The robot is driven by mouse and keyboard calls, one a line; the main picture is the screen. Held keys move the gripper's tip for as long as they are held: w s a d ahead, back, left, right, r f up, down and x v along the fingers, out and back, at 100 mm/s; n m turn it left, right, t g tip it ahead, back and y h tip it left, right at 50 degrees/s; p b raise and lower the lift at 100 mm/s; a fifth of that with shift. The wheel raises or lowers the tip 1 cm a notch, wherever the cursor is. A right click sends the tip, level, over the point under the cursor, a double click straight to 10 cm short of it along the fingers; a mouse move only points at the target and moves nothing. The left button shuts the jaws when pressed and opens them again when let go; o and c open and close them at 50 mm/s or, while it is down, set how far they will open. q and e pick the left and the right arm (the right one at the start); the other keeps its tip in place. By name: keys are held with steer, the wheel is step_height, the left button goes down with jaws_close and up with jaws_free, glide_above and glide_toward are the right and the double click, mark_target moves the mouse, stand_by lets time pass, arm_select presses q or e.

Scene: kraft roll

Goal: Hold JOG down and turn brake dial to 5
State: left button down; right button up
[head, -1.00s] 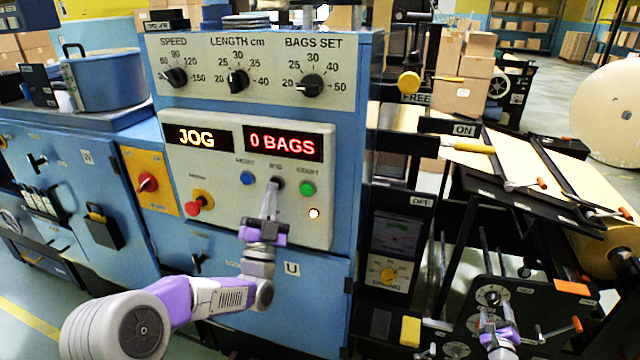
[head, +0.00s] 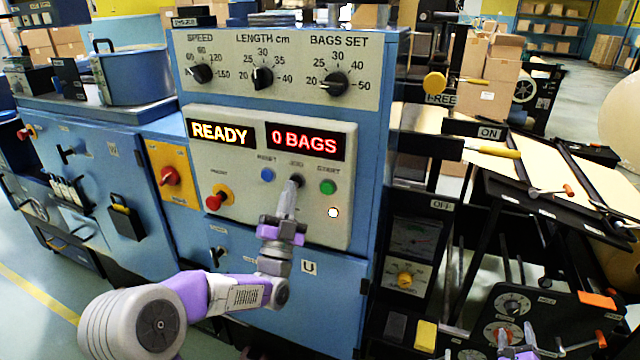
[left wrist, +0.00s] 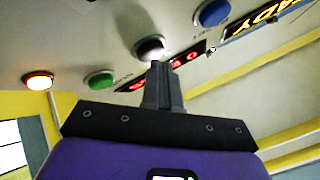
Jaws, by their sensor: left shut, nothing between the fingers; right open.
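My left gripper (head: 293,185) is shut and empty, with its tips at the dark JOG button (head: 297,179) on the control panel. In the left wrist view the fingertips (left wrist: 160,68) are just below the JOG button (left wrist: 149,47); I cannot tell whether they touch it. The left display (head: 222,132) reads READY. At lower right, a dark panel carries a round dial (head: 512,304), which may be the brake dial; its label and setting are too small to read. My right gripper (head: 517,346) is open below that dial, partly cut off by the picture's bottom edge.
A blue RESET button (head: 267,174) and a green START button (head: 328,187) flank JOG closely. A red stop knob (head: 216,200) is further left. Orange-tipped levers and a black frame (head: 560,195) crowd the right side.

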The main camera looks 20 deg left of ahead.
arm_select(q)
steer(key=shift+s, duration=0.55)
steer(key=s, duration=0.5)
stand_by(0.5)
